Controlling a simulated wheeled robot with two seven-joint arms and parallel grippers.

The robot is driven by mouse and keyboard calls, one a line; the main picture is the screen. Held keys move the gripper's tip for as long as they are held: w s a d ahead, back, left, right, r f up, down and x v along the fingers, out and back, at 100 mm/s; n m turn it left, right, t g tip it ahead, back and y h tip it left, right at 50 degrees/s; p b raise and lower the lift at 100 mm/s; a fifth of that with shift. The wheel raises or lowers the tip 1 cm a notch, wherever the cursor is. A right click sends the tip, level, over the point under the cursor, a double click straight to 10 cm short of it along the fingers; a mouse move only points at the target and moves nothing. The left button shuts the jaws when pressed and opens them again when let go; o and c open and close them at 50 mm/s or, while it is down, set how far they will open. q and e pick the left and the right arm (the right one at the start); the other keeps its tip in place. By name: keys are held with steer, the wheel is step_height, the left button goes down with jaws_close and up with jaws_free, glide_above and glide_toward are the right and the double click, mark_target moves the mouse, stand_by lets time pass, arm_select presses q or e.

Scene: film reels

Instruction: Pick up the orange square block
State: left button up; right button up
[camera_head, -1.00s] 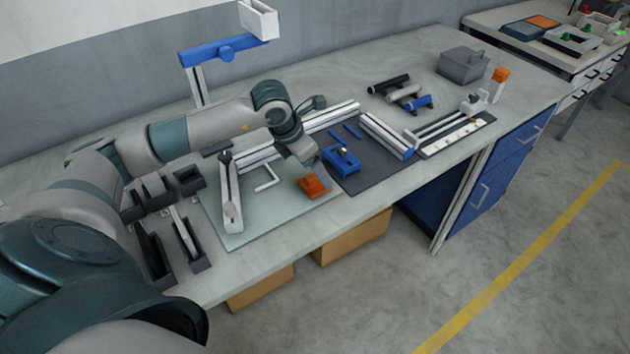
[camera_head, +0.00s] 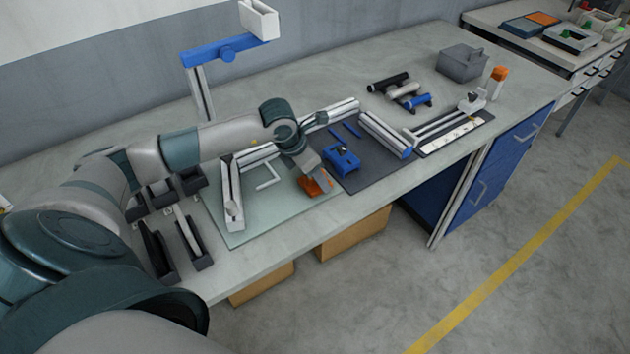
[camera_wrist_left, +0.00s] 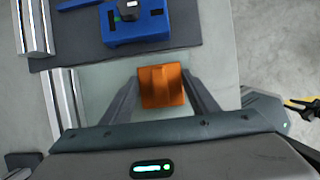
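The orange square block (camera_head: 311,187) lies on the pale green mat (camera_head: 243,238) near the bench's front edge. In the left wrist view the block (camera_wrist_left: 161,87) sits between the two fingertips of my left gripper (camera_wrist_left: 161,80). The fingers are apart, one on each side of the block, very close to its sides. I cannot tell whether they touch it. In the head view my left gripper (camera_head: 312,178) points down over the block and hides part of it.
A blue fixture (camera_head: 341,158) stands on a dark mat (camera_head: 375,172) right of the block. A white frame (camera_head: 232,198) and dark trays (camera_head: 157,250) lie to the left. Another orange piece (camera_head: 497,78) is far right. The front strip of bench is clear.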

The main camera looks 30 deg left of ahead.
arm_select(q)
steer(key=c, duration=0.5)
steer(key=shift+o, duration=0.2)
steer(key=shift+r, duration=0.1)
